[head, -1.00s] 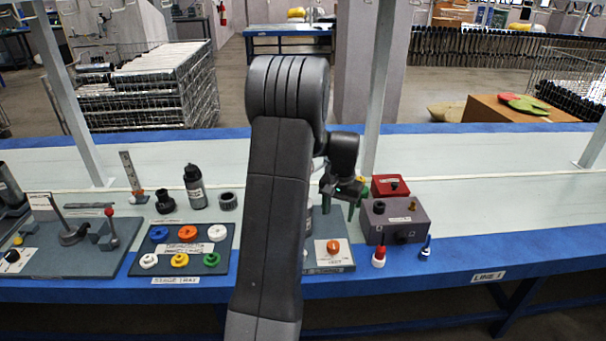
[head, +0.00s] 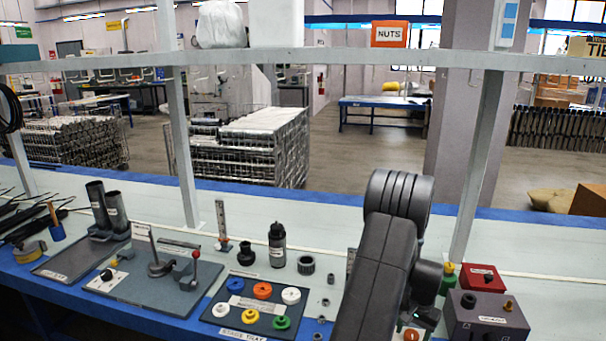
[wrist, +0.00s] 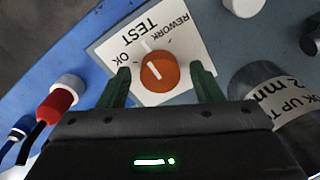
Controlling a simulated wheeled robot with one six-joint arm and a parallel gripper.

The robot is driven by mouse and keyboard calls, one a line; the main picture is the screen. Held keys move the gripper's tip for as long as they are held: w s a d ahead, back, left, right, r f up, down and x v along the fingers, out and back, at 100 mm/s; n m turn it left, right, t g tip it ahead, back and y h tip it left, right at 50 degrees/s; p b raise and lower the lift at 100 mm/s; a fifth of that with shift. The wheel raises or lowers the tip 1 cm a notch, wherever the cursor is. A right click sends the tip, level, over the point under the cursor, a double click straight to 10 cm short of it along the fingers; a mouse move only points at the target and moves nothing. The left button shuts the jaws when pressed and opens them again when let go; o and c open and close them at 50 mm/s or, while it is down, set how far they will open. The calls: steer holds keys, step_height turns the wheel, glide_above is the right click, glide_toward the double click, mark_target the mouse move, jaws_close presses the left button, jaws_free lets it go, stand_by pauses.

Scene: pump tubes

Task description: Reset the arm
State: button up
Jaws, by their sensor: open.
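My gripper (wrist: 162,84) is open and empty in the wrist view. Its two green fingers stand on either side of an orange knob (wrist: 159,72), with gaps on both sides. The knob sits on a white plate (wrist: 185,25) marked TEST, REWORK and OK; its white pointer line is tilted. In the head view my arm is at the right. My gripper is mostly hidden behind the arm there, and the orange knob (head: 411,334) shows only partly at the bottom edge.
A grey box (head: 487,317) and a red box (head: 482,278) stand close right of my arm. A stage tray (head: 240,322) with coloured rings lies to the left. A shelf (head: 300,57) and its posts cross behind the bench. A red-and-white piece (wrist: 62,98) lies near the gripper.

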steer(key=shift+r, duration=0.15)
step_height(320, 180, up, 13)
step_height(320, 180, down, 13)
steer(key=shift+f, duration=0.2)
steer(key=shift+r+n+p, duration=0.2)
steer(key=shift+n+p, duration=0.3)
steer(key=shift+n, duration=0.4)
steer(key=n+p, duration=0.1)
steer(key=n, duration=0.2)
steer(key=shift+p, duration=0.3)
steer(key=n+p, duration=0.4)
steer(key=n, duration=0.1)
steer(key=shift+r+n, duration=0.1)
steer(key=shift+n, duration=0.2)
steer(key=shift+w+r+n, duration=0.1)
steer(key=shift+r+n, duration=0.15)
steer(key=shift+n, duration=0.05)
step_height(320, 180, up, 7)
steer(key=shift+d+f+b, duration=0.1)
steer(key=shift+b, duration=0.3)
